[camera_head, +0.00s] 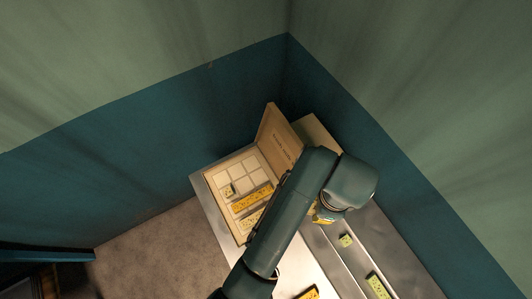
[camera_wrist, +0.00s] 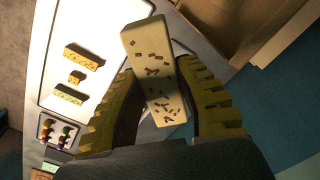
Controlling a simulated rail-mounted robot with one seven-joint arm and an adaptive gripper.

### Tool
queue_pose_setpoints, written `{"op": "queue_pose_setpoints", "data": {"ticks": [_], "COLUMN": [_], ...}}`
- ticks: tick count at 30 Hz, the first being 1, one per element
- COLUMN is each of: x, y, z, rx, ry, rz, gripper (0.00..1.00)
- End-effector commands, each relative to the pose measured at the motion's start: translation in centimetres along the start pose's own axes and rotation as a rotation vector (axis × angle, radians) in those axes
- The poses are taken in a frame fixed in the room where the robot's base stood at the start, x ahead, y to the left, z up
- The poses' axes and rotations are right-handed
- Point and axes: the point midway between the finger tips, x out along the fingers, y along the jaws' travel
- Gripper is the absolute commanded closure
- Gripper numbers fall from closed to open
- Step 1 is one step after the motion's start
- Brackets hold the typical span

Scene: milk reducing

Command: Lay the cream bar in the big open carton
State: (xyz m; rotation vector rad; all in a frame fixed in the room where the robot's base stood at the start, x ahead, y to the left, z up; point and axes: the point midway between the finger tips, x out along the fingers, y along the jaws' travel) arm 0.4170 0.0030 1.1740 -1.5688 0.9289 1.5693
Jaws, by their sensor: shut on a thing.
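The cream bar (camera_wrist: 158,75) is pale with brown specks and shows in the wrist view. My gripper (camera_wrist: 156,82) is shut on it, with an olive ribbed finger on either side. The bar's far end sticks out beyond the fingertips. The big open carton (camera_head: 212,183) stands at the middle of the head view with its lid (camera_head: 275,132) raised at the back. It has several pale square compartments, a small yellow block (camera_head: 228,190) and speckled bars inside. My arm covers its right part.
Brown cardboard (camera_wrist: 220,25) shows at the wrist view's upper right. On the counter at right in the head view lie a small green block (camera_head: 346,240) and a green bar (camera_head: 378,287). Teal walls close the corner behind.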

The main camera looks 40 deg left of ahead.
Motion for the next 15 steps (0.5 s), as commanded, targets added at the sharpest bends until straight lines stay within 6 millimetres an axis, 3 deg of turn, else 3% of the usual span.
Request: {"op": "queue_pose_setpoints", "data": {"ticks": [8, 15], "x": [7.6, 15.0], "y": [-3.9, -10.6], "z": [2.6, 9.0], "rx": [0.638, 0.979], "ry": [0.000, -0.003], "rz": [-0.002, -0.007], "gripper": [1.00, 1.00]}}
